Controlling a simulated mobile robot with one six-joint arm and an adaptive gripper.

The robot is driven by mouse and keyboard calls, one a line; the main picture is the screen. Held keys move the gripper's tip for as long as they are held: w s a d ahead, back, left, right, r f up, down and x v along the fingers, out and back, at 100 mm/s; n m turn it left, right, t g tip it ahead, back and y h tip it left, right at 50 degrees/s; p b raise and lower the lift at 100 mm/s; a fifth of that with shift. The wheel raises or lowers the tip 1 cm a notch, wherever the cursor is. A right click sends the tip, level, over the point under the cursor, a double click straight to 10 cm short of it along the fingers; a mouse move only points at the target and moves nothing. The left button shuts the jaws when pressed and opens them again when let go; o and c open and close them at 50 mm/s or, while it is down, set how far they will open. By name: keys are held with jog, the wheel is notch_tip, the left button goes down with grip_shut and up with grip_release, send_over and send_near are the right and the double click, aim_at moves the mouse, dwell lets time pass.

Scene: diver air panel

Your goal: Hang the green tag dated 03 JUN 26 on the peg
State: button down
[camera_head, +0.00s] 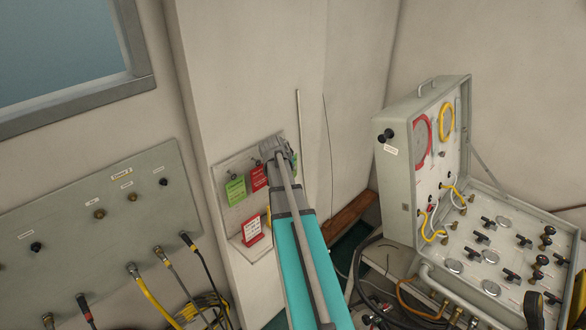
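A green tag (236,191) hangs on a small grey board on the wall, left of a red tag (258,178). Another green patch (294,160) shows just right of my gripper, mostly hidden. The print is too small for me to read any date. My gripper (275,147) is in front of the board's upper right part, near the red tag. My arm hides its fingers and the board's right side. A dark peg or knob (387,135) sticks out of the grey case's left side, above a small white label. I see no tag on it.
A red-and-white card (253,230) stands on a ledge below the tags. The open grey case (425,190) with gauges and valves stands at right. Hoses (385,295) lie below it. A hose panel (90,220) fills the left wall. Bare wall separates board and case.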

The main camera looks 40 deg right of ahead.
jog(key=shift+w+a, duration=0.1)
jog(key=shift+w, duration=1.05)
jog(key=shift+w+a, duration=0.15)
jog(key=shift+w, duration=1.6)
dwell(1.1)
jog(key=shift+f+b, duration=0.3)
dwell(0.9)
jog(key=c, duration=0.7)
grip_release()
jog(key=shift+a, duration=0.1)
